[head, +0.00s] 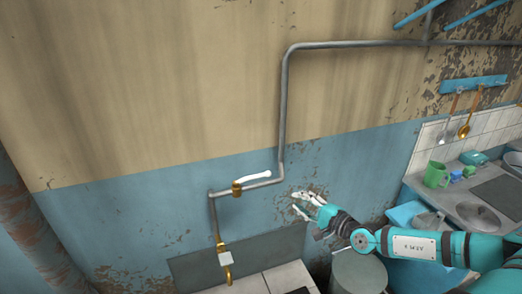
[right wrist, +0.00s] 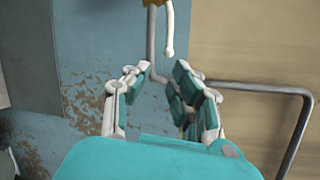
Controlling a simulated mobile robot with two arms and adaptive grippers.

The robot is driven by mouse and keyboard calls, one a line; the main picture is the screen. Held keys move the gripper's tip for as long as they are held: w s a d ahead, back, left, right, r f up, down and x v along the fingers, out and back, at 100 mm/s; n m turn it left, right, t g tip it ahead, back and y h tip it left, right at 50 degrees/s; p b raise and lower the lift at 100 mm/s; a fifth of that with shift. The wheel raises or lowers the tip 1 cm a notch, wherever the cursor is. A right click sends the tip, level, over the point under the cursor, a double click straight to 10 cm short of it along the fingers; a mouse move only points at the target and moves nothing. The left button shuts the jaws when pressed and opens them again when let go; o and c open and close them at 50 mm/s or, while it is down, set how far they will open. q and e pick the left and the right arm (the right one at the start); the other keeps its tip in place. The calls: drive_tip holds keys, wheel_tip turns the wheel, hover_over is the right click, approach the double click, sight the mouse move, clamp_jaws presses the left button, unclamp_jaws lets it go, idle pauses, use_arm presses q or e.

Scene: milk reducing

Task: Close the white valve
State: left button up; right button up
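The white valve handle (head: 253,176) is a slim lever running right from a brass fitting (head: 237,188) on the grey wall pipe, roughly along the pipe. In the right wrist view the white handle (right wrist: 168,35) hangs below the brass fitting, beyond the fingertips. My right gripper (head: 299,203) is to the right of and a little below the handle in the head view, apart from it. In the right wrist view my right gripper (right wrist: 161,72) has its fingers spread with nothing between them. My left gripper is not in view.
The grey pipe (head: 283,110) climbs the wall and turns right. A lower brass fitting (head: 225,257) hangs beneath the valve. The wall around the handle is clear.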

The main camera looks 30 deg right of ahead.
wheel_tip(320, 180, up, 2)
drive_tip(key=n, duration=0.2)
drive_tip(key=n+y+b, duration=0.1)
drive_tip(key=b, duration=0.4)
approach(261, 176)
drive_tip(key=x, duration=0.9)
drive_tip(key=shift+w+a+f, duration=0.1)
drive_tip(key=shift+w+a, duration=0.05)
drive_tip(key=shift+w, duration=0.25)
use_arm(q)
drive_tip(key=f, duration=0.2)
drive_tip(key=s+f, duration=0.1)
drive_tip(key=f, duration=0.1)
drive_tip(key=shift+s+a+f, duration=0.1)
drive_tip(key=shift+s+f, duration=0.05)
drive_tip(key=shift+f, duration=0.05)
use_arm(e)
clamp_jaws()
drive_tip(key=shift+g, duration=0.3)
